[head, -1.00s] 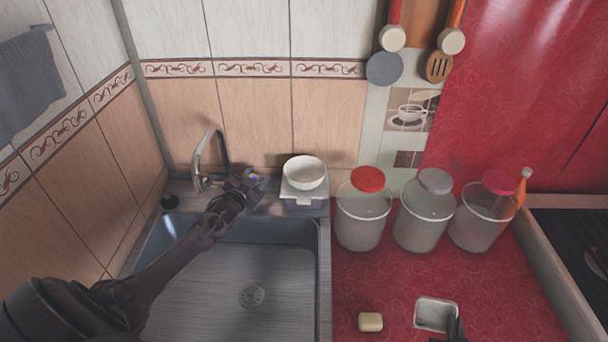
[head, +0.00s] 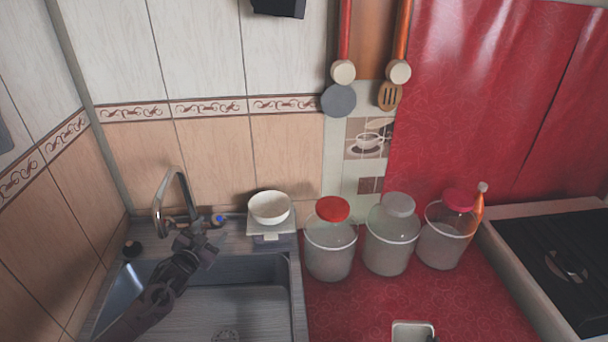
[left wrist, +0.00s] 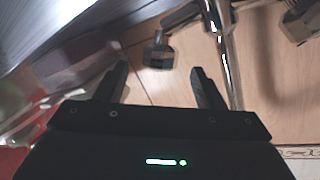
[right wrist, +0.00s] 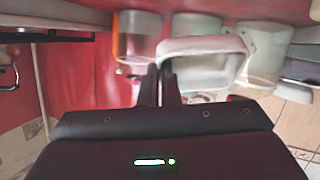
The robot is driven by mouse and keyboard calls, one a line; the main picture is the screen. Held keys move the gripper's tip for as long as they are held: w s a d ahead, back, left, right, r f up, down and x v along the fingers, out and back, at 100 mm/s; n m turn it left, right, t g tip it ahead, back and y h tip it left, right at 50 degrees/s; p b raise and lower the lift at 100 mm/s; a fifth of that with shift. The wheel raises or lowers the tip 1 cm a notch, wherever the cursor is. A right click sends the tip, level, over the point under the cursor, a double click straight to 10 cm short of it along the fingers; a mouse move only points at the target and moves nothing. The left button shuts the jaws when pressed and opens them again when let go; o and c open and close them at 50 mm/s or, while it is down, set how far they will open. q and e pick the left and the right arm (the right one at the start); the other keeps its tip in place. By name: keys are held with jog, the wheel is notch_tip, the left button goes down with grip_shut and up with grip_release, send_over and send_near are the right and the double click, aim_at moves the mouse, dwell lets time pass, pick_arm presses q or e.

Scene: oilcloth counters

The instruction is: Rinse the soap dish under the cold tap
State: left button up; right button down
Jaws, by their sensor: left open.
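The soap dish (head: 413,330) is a small white rectangular dish at the bottom edge of the head view. In the right wrist view the soap dish (right wrist: 203,46) fills the space at the fingertips. My right gripper (right wrist: 162,72) is nearly closed on its rim. The chrome tap (head: 170,192) stands behind the sink, with a blue-marked cold knob (head: 218,219). My left gripper (head: 205,241) is open just in front of that knob. In the left wrist view a dark knob (left wrist: 158,52) lies ahead between the open fingers (left wrist: 160,78), apart from them.
The sink (head: 250,310) lies under my left arm. A white bowl (head: 269,207) sits on a scale (head: 270,232) behind it. Three lidded jars (head: 331,250) and an orange bottle (head: 477,208) line the red counter (head: 350,310). A stove (head: 560,260) is at right.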

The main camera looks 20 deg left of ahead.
pick_arm(q)
jog(key=shift+v, duration=2.2)
